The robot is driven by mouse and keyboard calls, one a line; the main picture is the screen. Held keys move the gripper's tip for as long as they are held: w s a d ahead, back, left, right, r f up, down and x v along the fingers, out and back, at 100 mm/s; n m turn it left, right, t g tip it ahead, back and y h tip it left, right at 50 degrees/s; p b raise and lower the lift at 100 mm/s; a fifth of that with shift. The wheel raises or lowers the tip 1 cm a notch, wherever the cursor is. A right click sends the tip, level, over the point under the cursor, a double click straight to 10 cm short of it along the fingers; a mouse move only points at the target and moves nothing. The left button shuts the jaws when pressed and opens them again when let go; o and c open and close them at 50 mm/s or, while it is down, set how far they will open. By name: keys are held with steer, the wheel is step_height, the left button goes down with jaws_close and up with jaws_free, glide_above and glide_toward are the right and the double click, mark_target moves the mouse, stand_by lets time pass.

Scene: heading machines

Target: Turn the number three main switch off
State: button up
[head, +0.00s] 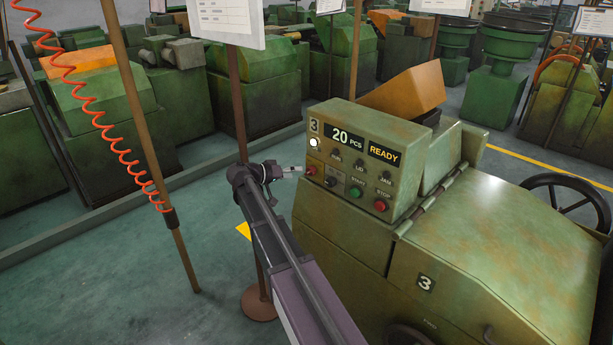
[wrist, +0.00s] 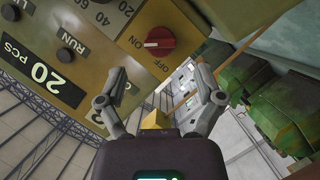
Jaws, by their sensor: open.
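The green machine (head: 490,245) marked 3 carries a control box (head: 350,160) with a display reading 20 PCS and READY. In the wrist view a red rotary main switch (wrist: 159,40) sits on a yellow plate lettered ON and OFF. Its pale mark appears to lie at the ON side. My gripper (head: 295,169) is at the left edge of the control box. In the wrist view my gripper (wrist: 162,74) is open and empty, its fingers spread below the switch, apart from it.
A white lamp (head: 313,142) is lit on the panel. Red, green and black buttons sit below the display. A brown post (head: 150,130) with an orange coiled cable (head: 100,120) stands left of my arm. Other green machines (head: 260,95) stand behind. Floor at the left is clear.

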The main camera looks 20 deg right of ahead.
mark_target(307, 171)
steer(key=shift+b+x, duration=0.55)
steer(key=shift+x, duration=2.15)
steer(key=c, duration=1.2)
